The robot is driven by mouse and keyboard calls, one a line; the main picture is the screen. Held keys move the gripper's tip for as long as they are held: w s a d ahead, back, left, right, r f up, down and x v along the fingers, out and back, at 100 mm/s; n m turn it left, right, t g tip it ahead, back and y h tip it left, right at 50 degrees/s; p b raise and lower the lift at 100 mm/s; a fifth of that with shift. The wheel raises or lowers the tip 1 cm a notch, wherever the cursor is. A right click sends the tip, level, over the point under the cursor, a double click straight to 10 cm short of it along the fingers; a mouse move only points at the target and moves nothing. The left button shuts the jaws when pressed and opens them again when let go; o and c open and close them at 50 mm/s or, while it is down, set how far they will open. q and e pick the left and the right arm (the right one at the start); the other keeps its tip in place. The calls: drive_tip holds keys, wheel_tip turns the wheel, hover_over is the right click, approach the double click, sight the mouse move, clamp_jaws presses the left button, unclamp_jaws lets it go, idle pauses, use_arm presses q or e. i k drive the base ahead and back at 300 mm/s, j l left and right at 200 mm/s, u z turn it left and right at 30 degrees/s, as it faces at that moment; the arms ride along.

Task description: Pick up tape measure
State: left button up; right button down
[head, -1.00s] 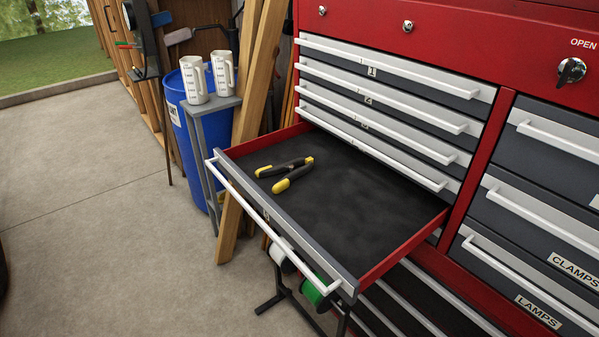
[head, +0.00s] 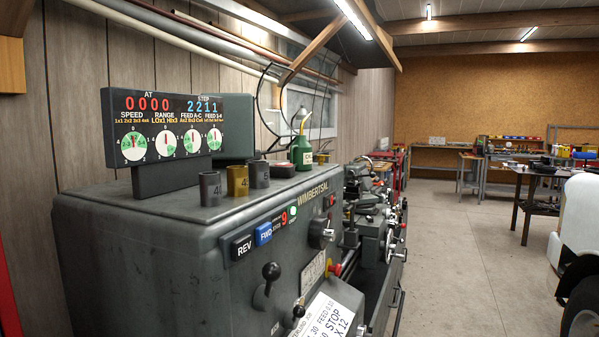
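I do not see a tape measure in the head view now. Neither of my grippers is in view. A large grey lathe (head: 150,260) fills the left and middle of the view. On its top stand a control display (head: 165,125), several small numbered cups, one of them brass-coloured (head: 237,180), and a green oil can (head: 301,152). The far benches hold many small items too small to tell apart.
Open concrete floor (head: 440,240) runs along the lathe's right side to workbenches (head: 430,160) at the back wall. A dark table (head: 535,190) and a white vehicle with a black tyre (head: 580,310) stand at the right.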

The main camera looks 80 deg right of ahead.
sight(283, 170)
drive_tip(key=z, duration=2.65)
drive_tip(key=u, duration=0.3)
drive_tip(key=i+l+u, duration=0.15)
drive_tip(key=l+u, duration=0.2)
drive_tip(key=i+l+u, duration=0.1)
drive_tip(key=l+u, duration=0.2)
drive_tip(key=l, duration=0.25)
drive_tip(key=l+u, duration=0.35)
drive_tip(key=l, duration=0.15)
drive_tip(key=l+u, duration=0.3)
drive_tip(key=l, duration=2.3)
